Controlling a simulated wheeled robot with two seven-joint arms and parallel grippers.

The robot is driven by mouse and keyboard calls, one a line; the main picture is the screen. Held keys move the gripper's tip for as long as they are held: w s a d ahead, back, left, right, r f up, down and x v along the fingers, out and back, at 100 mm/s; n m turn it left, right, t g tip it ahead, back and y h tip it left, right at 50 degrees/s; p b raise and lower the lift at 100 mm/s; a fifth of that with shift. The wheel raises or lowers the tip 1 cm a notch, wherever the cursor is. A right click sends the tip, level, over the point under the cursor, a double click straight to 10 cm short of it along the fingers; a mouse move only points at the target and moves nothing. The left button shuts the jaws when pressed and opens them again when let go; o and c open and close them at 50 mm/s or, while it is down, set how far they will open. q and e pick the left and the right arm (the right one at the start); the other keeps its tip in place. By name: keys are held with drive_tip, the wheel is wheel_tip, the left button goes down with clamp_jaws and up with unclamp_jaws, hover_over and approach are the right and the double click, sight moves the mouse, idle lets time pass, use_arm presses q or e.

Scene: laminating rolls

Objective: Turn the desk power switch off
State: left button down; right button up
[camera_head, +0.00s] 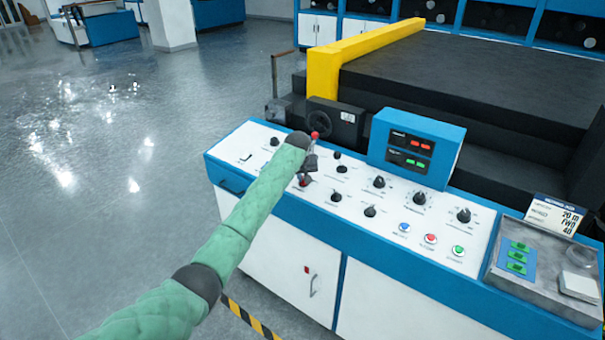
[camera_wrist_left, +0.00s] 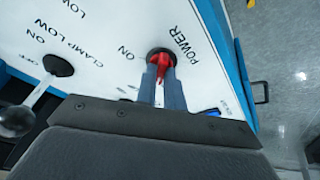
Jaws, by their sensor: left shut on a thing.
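The desk power switch is a red knob (camera_wrist_left: 160,62) in a dark round socket, beside the printed words POWER and ON in the left wrist view. My left gripper (camera_wrist_left: 162,82) is shut on it, with one finger on each side. In the head view, the left gripper (camera_head: 308,168) reaches down to the left part of the white control panel (camera_head: 262,158). The gripper hides much of the switch there, and I cannot tell which position it is in. My right gripper is not in view.
A clamp lever with a dark ball end (camera_wrist_left: 18,120) stands close beside the gripper. Several black knobs (camera_head: 379,182) and a blue display box (camera_head: 416,147) stand farther right on the panel. A yellow-framed machine (camera_head: 322,72) is behind. Open floor lies left.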

use_arm(q)
drive_tip(key=shift+f+n, duration=0.1)
drive_tip(key=shift+n, duration=0.6)
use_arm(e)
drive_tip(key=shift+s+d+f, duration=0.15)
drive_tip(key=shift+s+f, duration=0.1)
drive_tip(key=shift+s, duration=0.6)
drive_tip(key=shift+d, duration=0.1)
use_arm(q)
drive_tip(key=c, duration=1.5)
unclamp_jaws()
drive_tip(key=shift+w, duration=0.1)
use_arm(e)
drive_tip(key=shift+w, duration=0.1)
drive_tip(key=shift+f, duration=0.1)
